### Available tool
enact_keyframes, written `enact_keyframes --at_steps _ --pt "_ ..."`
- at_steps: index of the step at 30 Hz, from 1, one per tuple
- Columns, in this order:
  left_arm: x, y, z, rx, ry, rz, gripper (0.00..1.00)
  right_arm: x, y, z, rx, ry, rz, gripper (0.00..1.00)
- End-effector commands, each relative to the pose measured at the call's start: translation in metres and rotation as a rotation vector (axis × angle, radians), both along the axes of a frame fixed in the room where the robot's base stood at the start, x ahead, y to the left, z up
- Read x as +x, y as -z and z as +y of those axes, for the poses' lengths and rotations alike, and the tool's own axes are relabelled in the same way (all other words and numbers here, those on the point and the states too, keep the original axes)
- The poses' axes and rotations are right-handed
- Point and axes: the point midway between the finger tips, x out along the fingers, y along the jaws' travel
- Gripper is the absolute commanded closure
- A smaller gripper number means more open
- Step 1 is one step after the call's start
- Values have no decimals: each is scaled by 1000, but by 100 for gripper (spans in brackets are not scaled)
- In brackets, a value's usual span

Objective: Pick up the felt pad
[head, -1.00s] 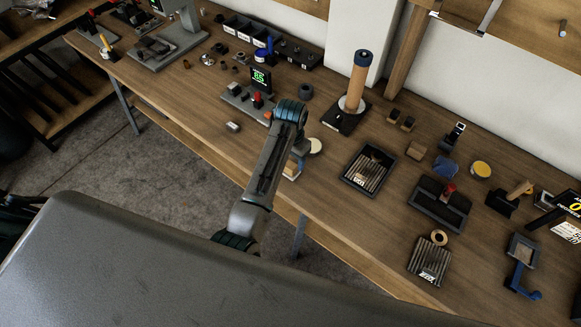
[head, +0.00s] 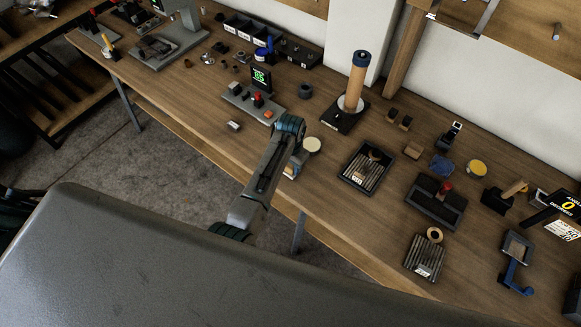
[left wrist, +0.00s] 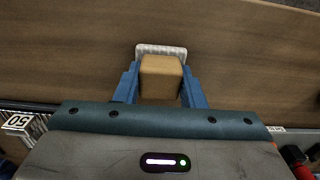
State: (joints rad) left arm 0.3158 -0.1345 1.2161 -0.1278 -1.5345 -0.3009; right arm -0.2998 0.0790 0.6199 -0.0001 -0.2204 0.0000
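A tan block with a pale, ribbed base (left wrist: 161,70), which I take to be the felt pad, shows in the left wrist view. In the head view, a small pale and tan piece of it (head: 291,170) shows by the bench's front edge, mostly hidden by my arm. My left gripper (left wrist: 160,78) has its two blue fingers on either side of the tan block, very close to it. I cannot tell whether they press on it. In the head view, my left arm mostly hides the fingers. My right gripper is in neither view.
A round cream disc (head: 312,144) lies just right of my left arm. A dark tray with ribbed contents (head: 347,181) stands further right. A fixture with a green display (head: 261,78) is behind. A tall wooden roll on a stand (head: 357,80) rises near the wall.

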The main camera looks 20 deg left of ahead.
Motion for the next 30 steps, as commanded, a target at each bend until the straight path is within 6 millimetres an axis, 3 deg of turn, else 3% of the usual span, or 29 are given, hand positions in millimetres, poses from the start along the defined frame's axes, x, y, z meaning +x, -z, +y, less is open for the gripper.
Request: enact_keyframes --at_steps 14,30 --pt "1 -9 0 -1 0 -2 87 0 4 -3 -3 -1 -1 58" --pt "0 -93 0 0 1 -1 87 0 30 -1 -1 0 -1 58"
